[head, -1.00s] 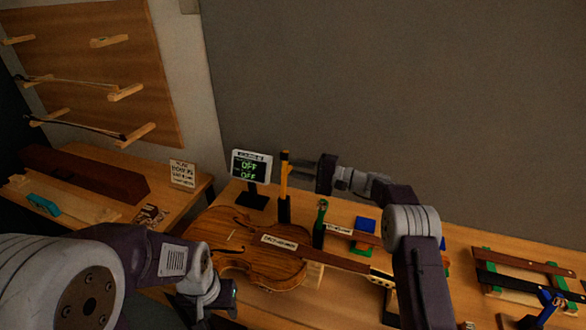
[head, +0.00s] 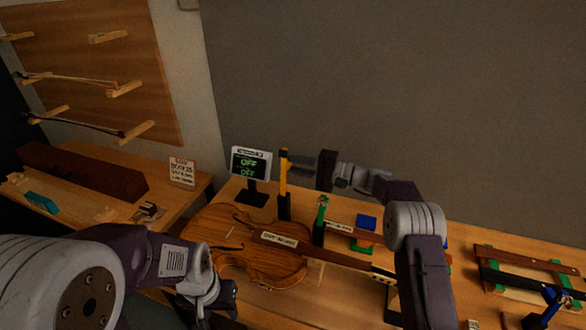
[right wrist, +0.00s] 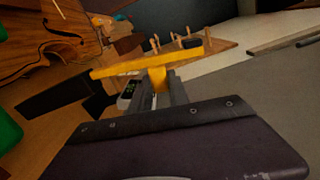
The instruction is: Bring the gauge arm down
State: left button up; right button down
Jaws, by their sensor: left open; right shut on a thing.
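The yellow gauge arm (head: 283,170) stands upright on its black post (head: 284,207) behind the violin's body. In the right wrist view the yellow bar (right wrist: 120,68) lies across the picture, with a short tab between my fingers. My right gripper (head: 295,159) reaches in from the right, shut on the gauge arm near its upper end; it also shows in the right wrist view (right wrist: 158,88). My left gripper (head: 222,300) is open and low at the front, by the violin's near edge; its fingertips are hard to make out.
The violin (head: 240,250) lies on the bench below the gauge. A small display (head: 250,164) reading OFF stands left of the post. A green-topped post (head: 321,215) stands close on the right. Blue and green blocks (head: 366,222) sit further right.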

jog(key=s+n+b, duration=0.1)
jog(key=b, duration=0.2)
jog(key=s+n+b, duration=0.1)
jog(key=n+b, duration=0.1)
jog(key=b, duration=0.2)
jog(key=shift+s+a+f, duration=0.1)
jog(key=shift+a+f, duration=0.05)
jog(key=shift+a, duration=0.2)
jog(key=shift+s+r+b, duration=0.2)
jog(key=shift+r+b, duration=0.15)
jog(key=shift+b, duration=0.3)
pick_arm(q)
notch_tip(320, 180, down, 10)
pick_arm(e)
jog(key=shift+r, duration=0.15)
pick_arm(q)
jog(key=shift+r, duration=0.1)
pick_arm(e)
jog(key=c, duration=1.2)
grip_release()
jog(key=shift+c, duration=0.2)
jog(key=shift+r, duration=0.1)
pick_arm(q)
jog(key=shift+f+b, duration=0.55)
jog(key=shift+f, duration=0.1)
pick_arm(e)
jog(key=v, duration=0.9)
pick_arm(q)
jog(key=shift+c, duration=0.3)
